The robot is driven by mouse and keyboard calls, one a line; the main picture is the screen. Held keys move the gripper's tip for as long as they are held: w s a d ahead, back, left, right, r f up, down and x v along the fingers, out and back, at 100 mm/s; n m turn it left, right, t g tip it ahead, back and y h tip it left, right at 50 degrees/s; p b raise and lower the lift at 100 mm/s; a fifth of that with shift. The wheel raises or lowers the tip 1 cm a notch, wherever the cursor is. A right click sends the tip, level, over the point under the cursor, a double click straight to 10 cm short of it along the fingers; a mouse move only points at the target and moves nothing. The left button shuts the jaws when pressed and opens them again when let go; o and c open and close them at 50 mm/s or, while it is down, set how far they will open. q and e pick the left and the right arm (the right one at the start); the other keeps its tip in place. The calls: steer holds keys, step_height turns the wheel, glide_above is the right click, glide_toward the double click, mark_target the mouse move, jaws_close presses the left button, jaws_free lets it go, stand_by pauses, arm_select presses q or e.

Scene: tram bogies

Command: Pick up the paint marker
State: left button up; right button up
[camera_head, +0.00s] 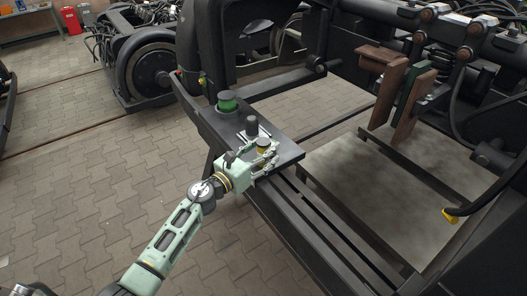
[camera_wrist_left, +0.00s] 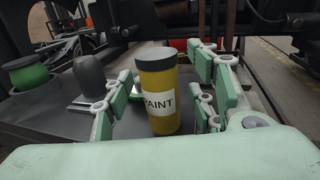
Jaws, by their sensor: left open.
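The paint marker (camera_wrist_left: 160,98) is a yellow cylinder with a dark cap and a white label reading "PAINT". It stands upright on a dark flat plate (camera_head: 290,152) of the bogie frame; in the head view the marker (camera_head: 263,146) is partly covered by my gripper. My left gripper (camera_wrist_left: 165,105) is open, its green-padded fingers on both sides of the marker. In the head view the left gripper (camera_head: 266,158) is at the plate's near edge. Gaps seem to show between pads and marker, though contact on the right is hard to tell. My right gripper is not in view.
A green spool-like item with a dark top (camera_head: 227,102) stands farther back on the plate. A dark rounded-top object (camera_head: 252,126) on a metal base stands just behind the marker. Dark frame beams (camera_head: 325,225) run to the right. Paved floor (camera_head: 90,190) is open on the left.

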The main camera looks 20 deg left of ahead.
arm_select(q)
jaws_close()
stand_by(0.6)
steer(key=shift+r, duration=0.15)
